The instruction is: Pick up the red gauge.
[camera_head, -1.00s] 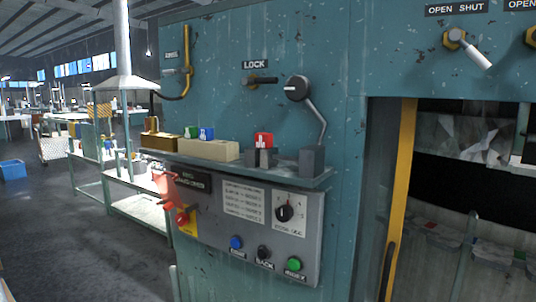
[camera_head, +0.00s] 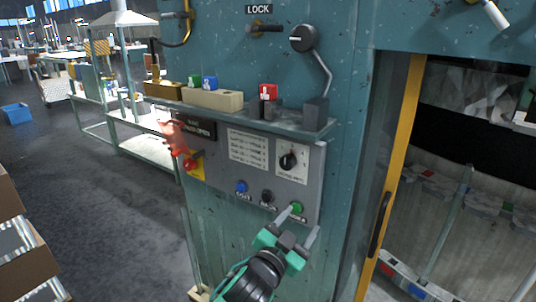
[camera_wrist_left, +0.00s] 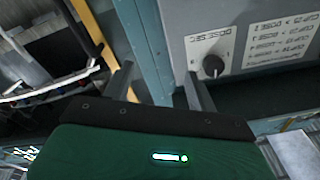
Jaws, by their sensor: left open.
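The red gauge (camera_head: 268,92) is a small red block with a white mark. In the head view it sits in a dark holder (camera_head: 262,109) on the ledge of the teal machine. My left gripper (camera_head: 304,221) is open and empty, below the ledge in front of the control panel, near the green button. The gauge is above it and a little to the left. In the left wrist view the open fingers (camera_wrist_left: 157,88) show with the panel's rotary knob (camera_wrist_left: 213,66) beyond; the gauge does not show there. My right gripper does not show.
Green (camera_head: 195,81) and blue (camera_head: 210,83) blocks sit in a beige block (camera_head: 212,100) left of the gauge. A dark grey block (camera_head: 316,113) stands at the ledge's right end. A lever (camera_head: 322,72) hangs above. A yellow-edged opening (camera_head: 392,170) lies at right.

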